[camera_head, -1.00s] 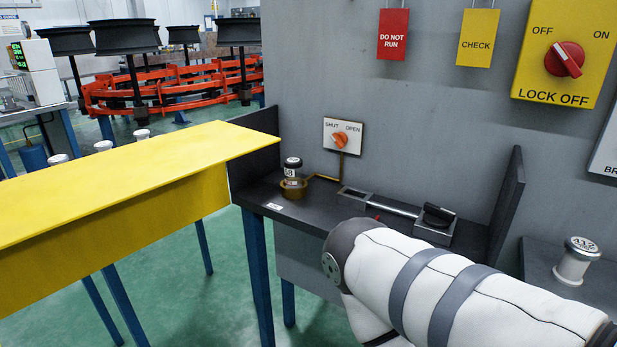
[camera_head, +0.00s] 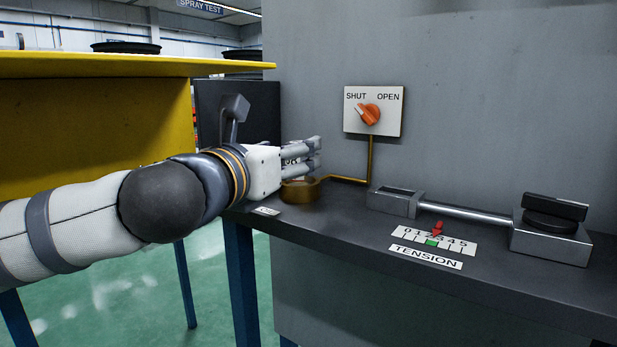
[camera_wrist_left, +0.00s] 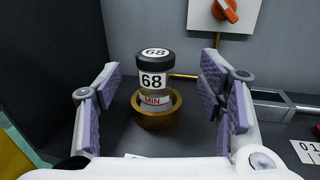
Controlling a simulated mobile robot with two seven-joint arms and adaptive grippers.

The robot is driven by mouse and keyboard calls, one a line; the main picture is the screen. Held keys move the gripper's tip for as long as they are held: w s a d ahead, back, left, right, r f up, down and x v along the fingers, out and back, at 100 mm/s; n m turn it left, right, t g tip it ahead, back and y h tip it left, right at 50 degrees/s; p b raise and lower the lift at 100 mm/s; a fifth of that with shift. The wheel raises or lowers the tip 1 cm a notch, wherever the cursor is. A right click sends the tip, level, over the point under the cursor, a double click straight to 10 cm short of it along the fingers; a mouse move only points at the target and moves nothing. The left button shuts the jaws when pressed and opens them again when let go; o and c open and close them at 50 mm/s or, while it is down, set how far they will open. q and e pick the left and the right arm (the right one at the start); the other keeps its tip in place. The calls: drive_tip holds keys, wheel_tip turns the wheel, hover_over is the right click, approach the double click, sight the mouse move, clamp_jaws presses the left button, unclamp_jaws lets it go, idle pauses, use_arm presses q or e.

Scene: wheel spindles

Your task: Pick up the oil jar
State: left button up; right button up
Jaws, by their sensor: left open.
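The oil jar (camera_wrist_left: 154,80) has a dark lid, a label reading 68 and a MIN mark. It stands upright in a brass cup (camera_wrist_left: 158,120) on the dark bench, also seen in the head view (camera_head: 300,190). My left gripper (camera_head: 316,155) reaches in from the left at the jar, hiding most of it in the head view. In the left wrist view, its fingers (camera_wrist_left: 165,92) are open wide, with the jar between them and clear space on both sides. My right gripper is not in view.
A SHUT/OPEN valve panel (camera_head: 373,112) is on the grey wall, with a brass pipe (camera_head: 371,160) running down to the cup. A metal tensioner (camera_head: 550,240) and tension scale (camera_head: 433,243) lie to the right. A yellow table (camera_head: 90,120) stands left.

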use_arm(q)
drive_tip(key=x, duration=0.6)
drive_tip(key=shift+w+a+f+b, duration=0.1)
drive_tip(key=shift+w+a+b, duration=0.1)
drive_tip(key=shift+w+b, duration=0.15)
drive_tip(key=shift+s, duration=0.1)
drive_tip(key=c, duration=1.4)
